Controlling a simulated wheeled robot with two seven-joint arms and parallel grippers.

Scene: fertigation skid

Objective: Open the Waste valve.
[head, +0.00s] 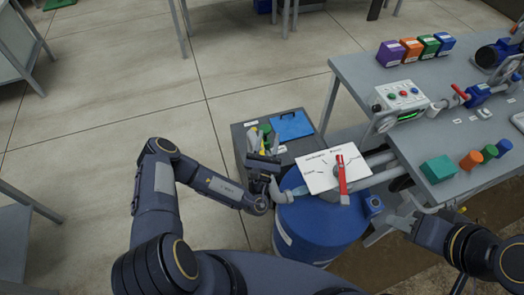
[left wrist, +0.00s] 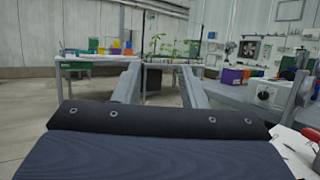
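A white plate (head: 318,171) with several small printed labels and marks sits above a blue drum; the lettering is too small to read surely. A red valve lever (head: 342,180) lies across its right part, pointing up and down in the head view. My left gripper (head: 264,146) is left of the plate, apart from the lever, near the grey crate. In the left wrist view its two fingers (left wrist: 160,82) stand apart with nothing between them. My right gripper (head: 404,208) is right of the drum, its pale fingers seemingly apart and empty. The plate's edge shows at the left wrist view's lower right.
The blue drum (head: 312,228) stands below the plate. A grey crate (head: 243,135) with a blue lid and tools is behind my left gripper. The grey bench (head: 370,78) on the right carries a control box (head: 401,95), pipes and coloured blocks. Open floor lies left.

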